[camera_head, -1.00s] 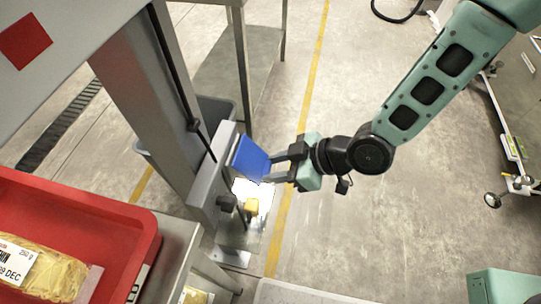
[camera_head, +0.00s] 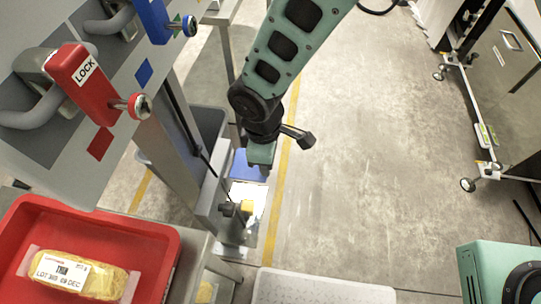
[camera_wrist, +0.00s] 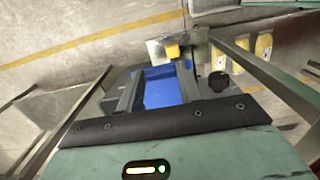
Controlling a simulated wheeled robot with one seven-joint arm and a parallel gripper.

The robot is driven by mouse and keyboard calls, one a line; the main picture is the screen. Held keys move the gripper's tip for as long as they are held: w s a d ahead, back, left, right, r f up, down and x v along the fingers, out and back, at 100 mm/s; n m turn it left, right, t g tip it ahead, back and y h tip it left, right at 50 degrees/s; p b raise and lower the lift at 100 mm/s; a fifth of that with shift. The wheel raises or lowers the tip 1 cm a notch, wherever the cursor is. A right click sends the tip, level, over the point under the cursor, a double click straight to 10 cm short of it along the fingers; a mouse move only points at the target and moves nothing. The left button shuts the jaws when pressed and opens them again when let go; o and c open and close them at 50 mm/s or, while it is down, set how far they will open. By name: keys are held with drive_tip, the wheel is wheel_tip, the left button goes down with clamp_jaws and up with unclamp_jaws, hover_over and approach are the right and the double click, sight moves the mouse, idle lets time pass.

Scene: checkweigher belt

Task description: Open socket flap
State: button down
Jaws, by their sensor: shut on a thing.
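The blue socket flap (camera_head: 241,168) is on the grey box (camera_head: 207,197) on the metal post, partly hidden behind my gripper in the head view. My gripper (camera_head: 260,168) is over the flap's right part, with its fingertips mostly hidden there. In the wrist view, the blue flap (camera_wrist: 163,91) lies between the two fingers of my gripper (camera_wrist: 157,90), which is shut on it. A yellow part (camera_head: 248,207) and a black knob (camera_head: 228,208) sit just below the flap. The flap's exact angle is hard to tell.
A panel with a red LOCK handle (camera_head: 88,77) and a blue handle (camera_head: 156,20) stands at upper left. A red tray (camera_head: 160,240) with a yellow pack (camera_head: 85,273) is at lower left. A white perforated surface (camera_head: 320,288) is at the bottom.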

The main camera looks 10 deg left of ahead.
drive_tip(key=shift+a+r+h+p, duration=0.3)
drive_tip(key=shift+r+h+p, duration=0.05)
drive_tip(key=shift+r+h, duration=0.15)
drive_tip(key=shift+a+r+h+p, duration=0.3)
drive_tip(key=shift+r+h+p, duration=0.05)
drive_tip(key=shift+r+h, duration=0.15)
drive_tip(key=shift+a+r+p, duration=0.35)
drive_tip(key=shift+a+r, duration=0.25)
drive_tip(key=shift+a, duration=0.1)
drive_tip(key=shift+a+r, duration=0.1)
drive_tip(key=shift+a, duration=0.15)
drive_tip(key=c, duration=0.9)
unclamp_jaws()
drive_tip(key=shift+a, duration=0.1)
drive_tip(key=shift+d, duration=0.3)
